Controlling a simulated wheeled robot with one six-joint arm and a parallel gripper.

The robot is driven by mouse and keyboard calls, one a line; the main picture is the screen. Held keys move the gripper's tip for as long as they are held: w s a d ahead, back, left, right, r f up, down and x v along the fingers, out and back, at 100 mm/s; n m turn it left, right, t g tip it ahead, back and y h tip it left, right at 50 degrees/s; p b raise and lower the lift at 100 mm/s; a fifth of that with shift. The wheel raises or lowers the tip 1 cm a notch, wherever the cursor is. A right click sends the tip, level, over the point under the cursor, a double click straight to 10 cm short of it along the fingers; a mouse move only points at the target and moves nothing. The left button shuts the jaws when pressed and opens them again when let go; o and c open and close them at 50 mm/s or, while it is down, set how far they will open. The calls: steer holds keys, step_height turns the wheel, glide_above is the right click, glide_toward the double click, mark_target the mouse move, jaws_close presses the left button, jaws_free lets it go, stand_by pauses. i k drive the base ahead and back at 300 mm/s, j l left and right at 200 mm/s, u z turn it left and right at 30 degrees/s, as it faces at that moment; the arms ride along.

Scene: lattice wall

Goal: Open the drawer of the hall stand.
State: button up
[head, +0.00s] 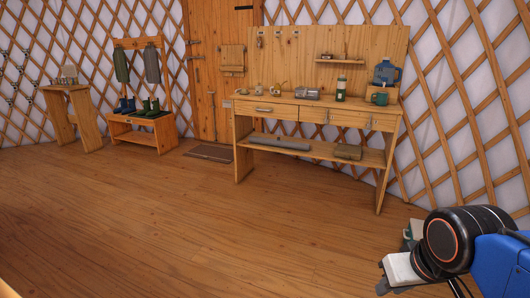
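The hall stand (158,131) is a wooden coat rack with a low bench, against the lattice wall at the left back. Two grey-green garments hang from its upper bar, and dark and green boots stand on the bench. The bench front seems to hold a drawer (128,133), which looks shut; its details are too small to tell. My gripper (402,270) is at the lower right, far from the hall stand, partly cut off and hidden by my arm. Whether its fingers are open or shut does not show.
A wooden workbench (270,126) with several drawers, a lower shelf and a pegboard stands right of the door (208,100). A small table (80,89) stands left of the hall stand. A dark mat (209,153) lies before the door. The wooden floor (150,215) in front is clear.

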mark_target(271, 107)
steer(key=i, duration=1.8)
steer(key=l+z, duration=0.05)
steer(key=l, duration=0.05)
